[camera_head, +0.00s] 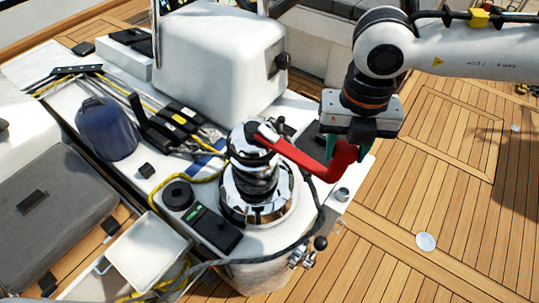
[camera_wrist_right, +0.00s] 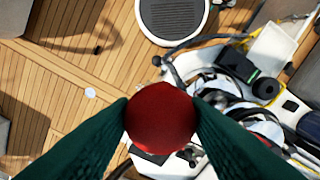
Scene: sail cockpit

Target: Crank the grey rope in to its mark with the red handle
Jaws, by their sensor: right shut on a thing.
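The chrome winch (camera_head: 256,185) stands upright on the white cockpit console in the head view. The red handle (camera_head: 305,158) sits on its top and points right. My right gripper (camera_head: 347,150) is shut on the handle's outer end, from above. In the right wrist view the handle's round red end (camera_wrist_right: 160,117) sits between the dark green fingers of the gripper (camera_wrist_right: 161,108). The grey rope (camera_head: 292,247) runs from the lower left, past the front of the winch base and up its right side. I cannot make out a mark on it. My left gripper is in neither view.
A blue rounded thing (camera_head: 106,128) and several black rope clutches (camera_head: 178,121) stand left of the winch. A yellow rope (camera_head: 152,196) runs among them. A white box (camera_head: 148,250) is at the lower left. Wooden deck (camera_head: 445,215) lies open to the right.

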